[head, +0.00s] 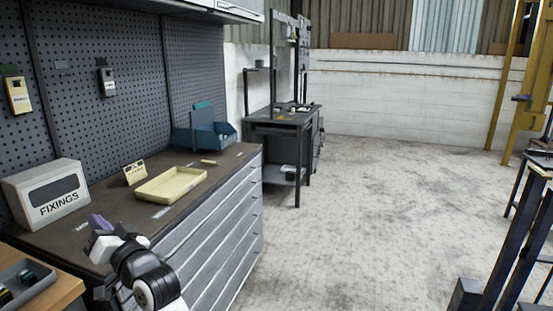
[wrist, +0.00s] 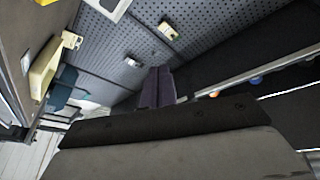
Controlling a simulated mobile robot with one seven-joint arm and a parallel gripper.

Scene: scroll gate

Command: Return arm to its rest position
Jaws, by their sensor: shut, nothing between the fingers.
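My arm reaches in from the bottom left of the head view, over the front edge of the workbench. My gripper (head: 101,222) has purple fingers and is in front of the fixings box, above the bench's near end. In the wrist view the two purple fingers of my gripper (wrist: 156,86) lie side by side, shut, with nothing between them. The wrist view is tilted.
The dark bench top (head: 112,203) holds the white FIXINGS box (head: 50,194), a cream tray (head: 171,184), a small yellow card (head: 135,172) and a blue bin (head: 204,135). A grey tray (head: 27,286) lies at bottom left. The floor (head: 345,210) to the right is clear.

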